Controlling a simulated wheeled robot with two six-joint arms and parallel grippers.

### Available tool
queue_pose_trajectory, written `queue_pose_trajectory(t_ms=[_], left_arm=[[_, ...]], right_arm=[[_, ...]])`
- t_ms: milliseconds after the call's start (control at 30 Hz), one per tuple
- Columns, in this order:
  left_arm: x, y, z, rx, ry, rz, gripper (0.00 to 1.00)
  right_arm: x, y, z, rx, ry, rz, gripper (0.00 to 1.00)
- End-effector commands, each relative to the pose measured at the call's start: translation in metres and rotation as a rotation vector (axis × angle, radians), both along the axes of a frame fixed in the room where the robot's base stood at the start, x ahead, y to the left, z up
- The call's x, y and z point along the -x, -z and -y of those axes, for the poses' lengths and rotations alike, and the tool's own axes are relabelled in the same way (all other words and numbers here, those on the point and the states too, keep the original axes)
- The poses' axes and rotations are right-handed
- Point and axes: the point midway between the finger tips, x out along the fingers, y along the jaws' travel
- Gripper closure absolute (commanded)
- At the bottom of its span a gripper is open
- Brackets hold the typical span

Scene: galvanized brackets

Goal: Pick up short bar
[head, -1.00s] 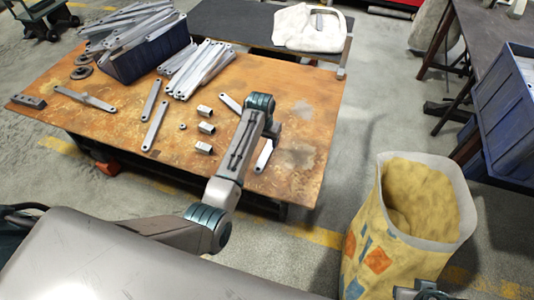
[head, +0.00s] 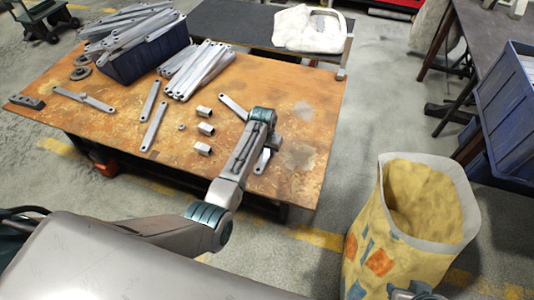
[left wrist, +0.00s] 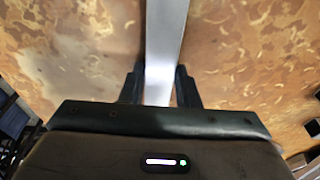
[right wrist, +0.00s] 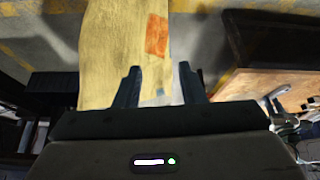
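A grey metal bar (left wrist: 166,35) runs up the middle of the left wrist view. My left gripper (left wrist: 159,80) is open, with one finger on each side of this bar. In the head view my left wrist (head: 262,122) is low over the right part of the table and hides the fingers. A short piece of grey bar (head: 262,161) shows just below the wrist, and another small bar (head: 231,105) lies to its upper left. My right gripper (right wrist: 159,80) is open and empty, away from the table.
On the wooden table (head: 100,125) are a blue bin (head: 125,69) heaped with bars, a pile of long bars (head: 196,70), loose bars (head: 154,127) and several small square tubes (head: 205,129). A yellow sack (head: 395,245) stands on the floor at right.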

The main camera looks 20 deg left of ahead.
Motion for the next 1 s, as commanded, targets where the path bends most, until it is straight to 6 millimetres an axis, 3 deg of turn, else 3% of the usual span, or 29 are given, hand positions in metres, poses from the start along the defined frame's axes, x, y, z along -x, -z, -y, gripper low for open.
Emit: queue_pose_trajectory(t_ms=[33, 133, 467, 767, 1000], left_arm=[[0.0, 0.0, 0.0, 0.0, 0.0, 0.0, 0.83], [0.0, -0.001, 0.0, 0.0, 0.0, 0.001, 1.0], [-0.001, -0.005, 0.0, 0.0, 0.0, 0.002, 1.0], [-0.001, -0.041, -0.001, -0.001, 0.0, 0.004, 1.0], [0.028, -0.042, -0.056, -0.005, -0.002, -0.001, 1.0]], right_arm=[[0.0, 0.0, 0.0, 0.0, 0.0, 0.0, 0.64], [0.0, 0.0, 0.0, 0.0, 0.0, -0.001, 0.64], [0.0, -0.001, 0.0, 0.002, 0.001, -0.005, 0.64], [0.005, -0.012, 0.008, 0.037, 0.004, -0.06, 0.64], [0.011, -0.018, 0.013, 0.061, 0.01, -0.111, 0.64]])
